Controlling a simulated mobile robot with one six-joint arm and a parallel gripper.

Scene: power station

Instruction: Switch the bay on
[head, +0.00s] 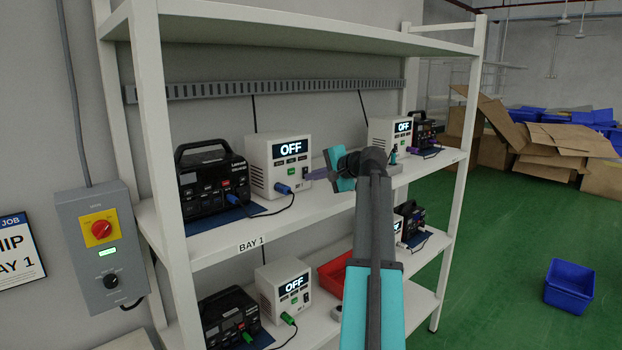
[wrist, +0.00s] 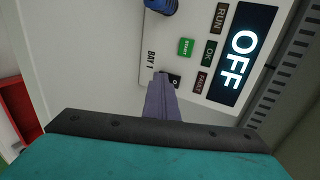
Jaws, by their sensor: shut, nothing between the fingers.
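The white bay 1 unit (head: 262,172) stands on the upper shelf, its screen (head: 291,148) reading OFF; that screen also shows in the wrist view (wrist: 243,52). My gripper (head: 309,175) is shut and empty, with purple fingers pointing at the unit's lower front. In the wrist view its fingertips (wrist: 161,76) overlap the dark switch's edge; I cannot tell whether they touch. A blue plug (head: 282,188) sits in the unit's front.
A black power station (head: 213,181) stands left of the unit, joined by a cable. Other units reading OFF stand farther right (head: 388,135) and below (head: 283,290). A grey wall box (head: 85,262) with a red rotary switch (head: 101,229) is at left. Shelf posts flank the bay.

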